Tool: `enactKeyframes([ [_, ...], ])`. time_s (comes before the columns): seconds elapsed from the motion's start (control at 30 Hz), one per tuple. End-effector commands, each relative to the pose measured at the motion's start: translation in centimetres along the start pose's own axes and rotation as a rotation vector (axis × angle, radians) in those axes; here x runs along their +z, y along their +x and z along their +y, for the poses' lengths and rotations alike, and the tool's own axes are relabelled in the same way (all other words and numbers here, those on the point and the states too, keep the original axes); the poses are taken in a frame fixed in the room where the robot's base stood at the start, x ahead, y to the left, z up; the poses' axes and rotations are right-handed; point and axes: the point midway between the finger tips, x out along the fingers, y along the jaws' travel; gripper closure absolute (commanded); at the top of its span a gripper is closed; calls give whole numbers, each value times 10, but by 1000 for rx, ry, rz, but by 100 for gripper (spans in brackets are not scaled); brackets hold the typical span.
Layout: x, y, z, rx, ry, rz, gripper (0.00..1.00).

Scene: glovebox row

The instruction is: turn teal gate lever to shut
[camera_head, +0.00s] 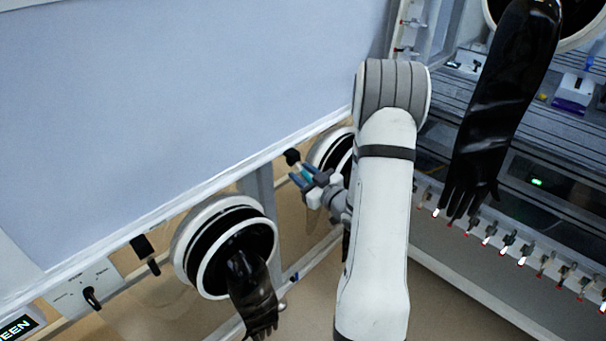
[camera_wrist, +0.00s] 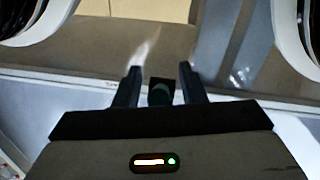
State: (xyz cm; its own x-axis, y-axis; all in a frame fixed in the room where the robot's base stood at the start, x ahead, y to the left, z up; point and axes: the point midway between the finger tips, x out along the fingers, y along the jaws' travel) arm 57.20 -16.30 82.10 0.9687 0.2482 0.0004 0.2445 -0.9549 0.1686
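The lever (camera_head: 292,157) has a black end, with a small teal part showing between the fingers in the head view. It sits at the lower edge of the large pale panel. My gripper (camera_head: 302,174) reaches it from the lower right, with its blue-tipped fingers on either side. In the wrist view the lever (camera_wrist: 160,92) is a dark block between the two fingers of my gripper (camera_wrist: 160,73), with a gap on each side. My gripper is open. The lever's base and any shut marking cannot be made out.
A round glove port (camera_head: 185,258) with a hanging black glove (camera_head: 250,290) is at the lower left. Another black handle (camera_head: 145,255) and a knob panel (camera_head: 60,300) lie further left. A long black glove (camera_head: 490,110) and a row of small valves (camera_head: 525,255) are at right.

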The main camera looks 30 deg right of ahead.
Motion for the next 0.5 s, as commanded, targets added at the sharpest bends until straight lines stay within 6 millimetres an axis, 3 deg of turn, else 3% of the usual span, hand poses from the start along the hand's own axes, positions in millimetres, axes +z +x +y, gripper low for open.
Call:
enactKeyframes([
  [0.2, 0, 0, 0, 0, 0, -1, 65],
  [0.5, 0, 0, 0, 1, 0, -1, 89],
])
